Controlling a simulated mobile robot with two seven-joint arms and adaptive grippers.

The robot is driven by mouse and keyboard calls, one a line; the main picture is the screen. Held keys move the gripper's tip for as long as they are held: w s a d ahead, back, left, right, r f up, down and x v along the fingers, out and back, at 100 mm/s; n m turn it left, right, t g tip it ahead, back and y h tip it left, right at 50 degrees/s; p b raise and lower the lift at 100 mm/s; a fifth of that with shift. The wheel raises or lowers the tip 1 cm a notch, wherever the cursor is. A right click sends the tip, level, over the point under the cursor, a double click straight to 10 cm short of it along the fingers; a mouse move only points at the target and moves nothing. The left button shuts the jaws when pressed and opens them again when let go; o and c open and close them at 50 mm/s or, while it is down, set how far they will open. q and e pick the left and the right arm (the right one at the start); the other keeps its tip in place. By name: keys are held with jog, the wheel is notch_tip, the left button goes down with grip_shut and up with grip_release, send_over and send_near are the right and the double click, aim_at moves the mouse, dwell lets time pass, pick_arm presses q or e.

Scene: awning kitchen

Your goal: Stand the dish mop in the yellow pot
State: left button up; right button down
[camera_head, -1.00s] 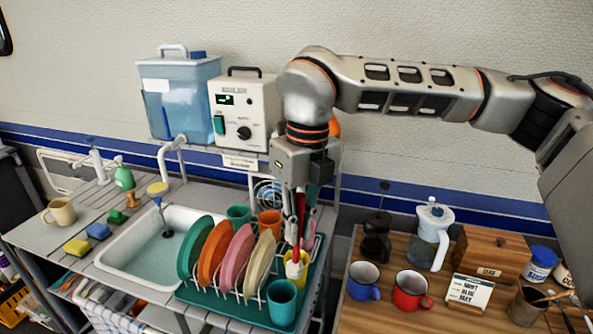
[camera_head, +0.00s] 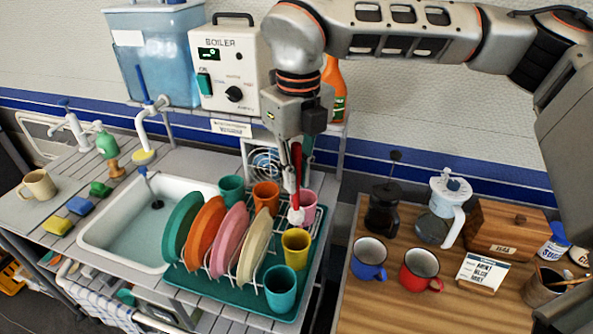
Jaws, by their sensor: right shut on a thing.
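My right gripper (camera_head: 292,158) points down above the dish rack and is shut on the dish mop (camera_head: 296,190). The mop has a red handle and a pale head, and hangs nearly upright with its head down. The yellow pot (camera_head: 295,252) stands upright at the right side of the rack, behind the teal cup. The mop head shows just above the pot's rim in the picture, in front of a pink cup (camera_head: 309,203); how far apart they are in depth I cannot tell. My left gripper is not in view.
Plates in several colours stand in the rack on a teal mat (camera_head: 222,291). A teal cup (camera_head: 280,287) stands in front of the pot, an orange cup (camera_head: 266,194) behind. The sink (camera_head: 118,246) is left. Blue and red mugs (camera_head: 421,269) stand on the wooden counter at right.

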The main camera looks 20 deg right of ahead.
aim_at(297, 208)
jog(key=shift+f+b, duration=0.3)
jog(key=shift+f, duration=0.45)
jog(key=shift+f+b, duration=0.7)
jog(key=shift+f, duration=0.55)
pick_arm(q)
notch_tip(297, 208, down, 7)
jog(key=b, duration=0.4)
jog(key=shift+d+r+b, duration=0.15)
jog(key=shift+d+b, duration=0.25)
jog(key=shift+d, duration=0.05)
pick_arm(e)
jog(key=shift+f, duration=3.75)
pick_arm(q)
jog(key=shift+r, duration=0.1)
